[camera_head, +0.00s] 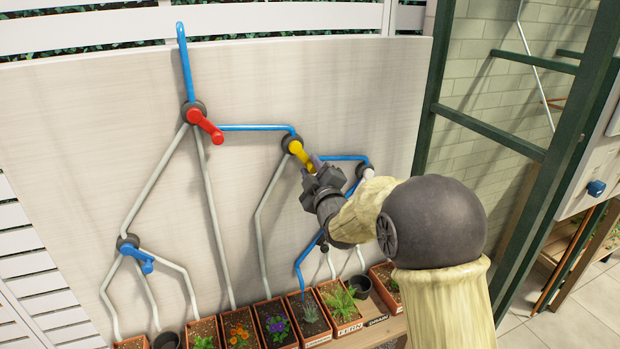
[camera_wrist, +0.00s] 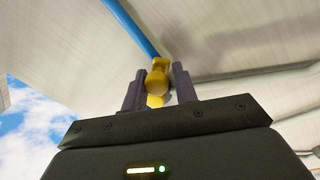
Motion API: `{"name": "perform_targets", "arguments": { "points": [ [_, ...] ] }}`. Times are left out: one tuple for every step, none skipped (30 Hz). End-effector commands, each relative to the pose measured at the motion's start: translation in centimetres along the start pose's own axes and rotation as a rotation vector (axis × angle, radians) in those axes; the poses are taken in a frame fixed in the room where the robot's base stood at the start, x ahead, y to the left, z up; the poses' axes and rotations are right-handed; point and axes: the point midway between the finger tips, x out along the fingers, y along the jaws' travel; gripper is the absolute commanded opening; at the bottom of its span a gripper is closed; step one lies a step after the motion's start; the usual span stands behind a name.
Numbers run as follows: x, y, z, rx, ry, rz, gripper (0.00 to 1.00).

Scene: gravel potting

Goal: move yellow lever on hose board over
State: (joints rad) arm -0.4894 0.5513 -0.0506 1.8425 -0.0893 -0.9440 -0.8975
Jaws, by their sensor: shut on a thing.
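The yellow lever (camera_head: 302,155) sits on a dark round valve in the middle of the pale hose board (camera_head: 240,90). It slants down and to the right from its pivot. My gripper (camera_head: 313,166) is shut on the lever's lower end. In the wrist view the yellow lever (camera_wrist: 157,82) stands between the two dark fingers of my gripper (camera_wrist: 158,90), with a blue pipe behind it. The fingers hide part of the lever's end.
A red lever (camera_head: 206,127) is at the upper left, a blue lever (camera_head: 140,258) at the lower left, and a white lever (camera_head: 368,174) close right of my gripper. Potted plants (camera_head: 277,325) line the shelf below. A green frame (camera_head: 520,150) stands at right.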

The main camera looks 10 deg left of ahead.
Motion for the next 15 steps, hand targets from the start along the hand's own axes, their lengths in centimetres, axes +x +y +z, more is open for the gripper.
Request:
{"name": "perform_targets", "arguments": {
  "points": [
    [0.06, 0.24, -0.26, -0.004, 0.007, 0.006, 0.0],
    [0.07, 0.26, -0.27, -0.006, 0.008, 0.006, 0.0],
    [0.07, 0.27, -0.29, -0.007, 0.008, 0.006, 0.0],
    [0.07, 0.28, -0.3, -0.007, 0.008, 0.006, 0.0],
    [0.08, 0.28, -0.31, -0.007, 0.008, 0.005, 0.0],
    [0.08, 0.28, -0.32, -0.007, 0.008, 0.005, 0.0],
    [0.08, 0.27, -0.33, -0.007, 0.008, 0.005, 0.0],
    [0.08, 0.26, -0.33, -0.007, 0.008, 0.005, 0.0],
    [0.08, 0.25, -0.34, -0.007, 0.008, 0.005, 0.0],
    [0.08, 0.25, -0.34, -0.006, 0.008, 0.005, 0.0],
    [0.08, 0.24, -0.35, -0.006, 0.009, 0.005, 0.0],
    [0.08, 0.23, -0.35, -0.006, 0.009, 0.005, 0.31],
    [0.08, 0.23, -0.36, -0.006, 0.009, 0.005, 0.36],
    [0.08, 0.21, -0.34, -0.006, 0.009, 0.004, 0.42],
    [0.07, 0.19, -0.31, -0.006, 0.008, 0.004, 0.43]
  ]
}}
